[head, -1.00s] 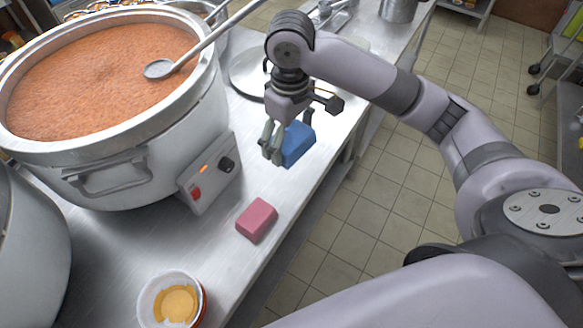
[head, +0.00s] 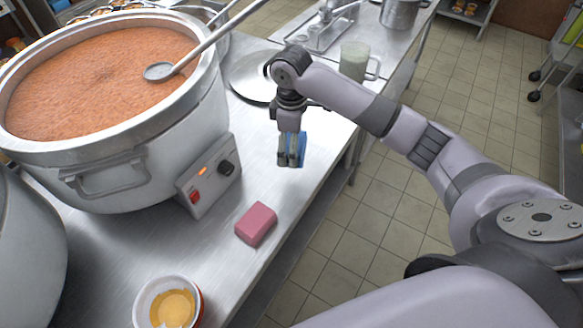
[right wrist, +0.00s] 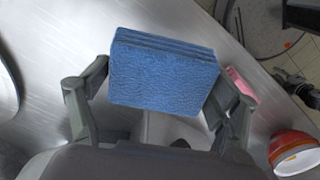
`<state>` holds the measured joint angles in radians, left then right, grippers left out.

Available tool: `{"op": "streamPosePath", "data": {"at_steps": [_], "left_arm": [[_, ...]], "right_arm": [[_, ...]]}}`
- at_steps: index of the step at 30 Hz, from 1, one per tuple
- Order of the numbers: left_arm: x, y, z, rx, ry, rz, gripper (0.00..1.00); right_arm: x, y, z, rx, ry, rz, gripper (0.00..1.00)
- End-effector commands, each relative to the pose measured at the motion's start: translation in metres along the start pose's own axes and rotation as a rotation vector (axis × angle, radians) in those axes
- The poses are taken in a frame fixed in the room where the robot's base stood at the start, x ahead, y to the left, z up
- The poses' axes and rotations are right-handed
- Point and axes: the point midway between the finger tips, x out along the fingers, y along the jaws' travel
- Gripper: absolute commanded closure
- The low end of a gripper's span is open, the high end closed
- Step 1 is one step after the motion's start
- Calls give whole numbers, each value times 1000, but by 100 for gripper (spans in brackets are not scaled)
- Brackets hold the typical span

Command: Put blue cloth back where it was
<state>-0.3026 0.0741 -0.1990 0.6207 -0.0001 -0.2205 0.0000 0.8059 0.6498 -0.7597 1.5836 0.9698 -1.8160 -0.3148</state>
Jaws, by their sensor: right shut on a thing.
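The blue cloth (head: 303,148) is a folded, layered block. My right gripper (head: 290,160) is shut on it, over the right part of the steel counter near its edge. In the right wrist view, the blue cloth (right wrist: 163,72) sits between the two fingers of my right gripper (right wrist: 160,105). In the head view the fingers hide much of the cloth. Whether the cloth touches the counter is hard to tell. My left gripper is not in view.
A pink block (head: 256,223) lies on the counter (head: 215,255), nearer than the cloth. A large stockpot (head: 150,150) with a ladle (head: 190,60) stands left. A small bowl (head: 168,303) is at the front. A round lid (head: 250,78) and a glass mug (head: 354,62) are behind.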

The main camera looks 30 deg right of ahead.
Motion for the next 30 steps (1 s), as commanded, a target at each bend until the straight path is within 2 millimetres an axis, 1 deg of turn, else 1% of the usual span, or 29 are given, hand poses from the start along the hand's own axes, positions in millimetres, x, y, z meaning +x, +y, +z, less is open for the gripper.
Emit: {"op": "streamPosePath", "data": {"at_steps": [1, 3, 6, 11, 18, 22, 30], "left_arm": [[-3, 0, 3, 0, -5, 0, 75], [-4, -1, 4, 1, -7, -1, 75], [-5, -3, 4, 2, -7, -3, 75], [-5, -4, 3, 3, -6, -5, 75], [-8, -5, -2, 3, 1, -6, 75], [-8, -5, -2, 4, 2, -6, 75], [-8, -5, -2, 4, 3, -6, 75]], "right_arm": [[14, -1, 1, 0, -4, -5, 48], [30, -1, 0, 0, -3, -4, 48], [47, -1, 0, 0, -1, -2, 48], [60, 0, 0, 0, 0, 0, 48], [94, -1, 0, 0, -1, -1, 48], [102, 0, 0, -1, 1, 1, 48], [103, 0, 0, 0, 1, 1, 48]]}}
